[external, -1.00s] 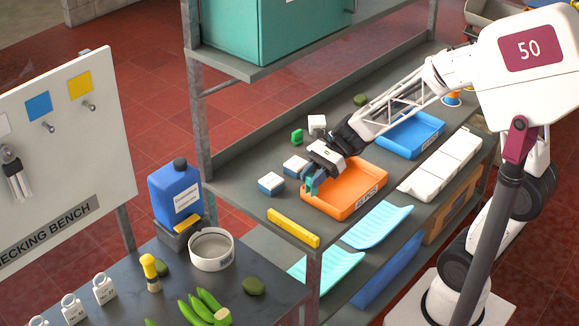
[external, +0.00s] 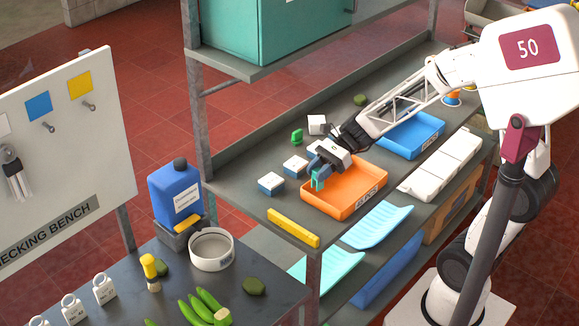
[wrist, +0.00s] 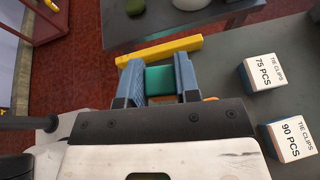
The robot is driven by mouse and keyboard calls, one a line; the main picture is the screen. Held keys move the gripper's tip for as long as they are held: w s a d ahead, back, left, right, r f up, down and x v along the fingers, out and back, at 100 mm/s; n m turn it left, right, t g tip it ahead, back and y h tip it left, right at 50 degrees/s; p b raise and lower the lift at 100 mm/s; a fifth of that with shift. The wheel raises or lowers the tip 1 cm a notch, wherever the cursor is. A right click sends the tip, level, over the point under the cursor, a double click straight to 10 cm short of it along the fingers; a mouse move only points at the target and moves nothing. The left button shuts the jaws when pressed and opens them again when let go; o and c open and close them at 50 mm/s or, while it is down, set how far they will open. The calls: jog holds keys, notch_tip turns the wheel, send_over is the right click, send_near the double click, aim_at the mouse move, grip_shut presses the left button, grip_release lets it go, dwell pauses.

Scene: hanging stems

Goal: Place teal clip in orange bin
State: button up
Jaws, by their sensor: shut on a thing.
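The teal clip (external: 317,180) is between the fingers of my gripper (external: 318,176), over the left end of the orange bin (external: 362,203). The gripper is shut on the clip. In the wrist view the teal clip (wrist: 160,80) shows between the two blue-grey fingers of my gripper (wrist: 157,78). Only a sliver of orange shows there behind the fingers. I cannot tell whether the clip touches the bin's floor or rim.
Tie-clip boxes (external: 271,183) (wrist: 262,72) stand left of the bin. A yellow bar (external: 293,228) lies at the shelf's front-left edge. A green clip (external: 297,136) lies behind. A blue bin (external: 412,133) and white tray (external: 440,165) are to the right.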

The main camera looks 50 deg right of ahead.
aim_at(345, 189)
jog(key=d+f+m+t+h, duration=0.1)
jog(key=d+m+t, duration=0.2)
jog(key=d, duration=1)
jog(key=shift+s+d, duration=0.2)
jog(key=shift+d, duration=0.1)
jog(key=shift+f, duration=0.1)
jog(key=shift+f, duration=1.9)
jog(key=shift+f+t, duration=0.3)
jog(key=shift+f, duration=1.7)
jog(key=shift+f, duration=0.1)
jog(key=o, duration=0.9)
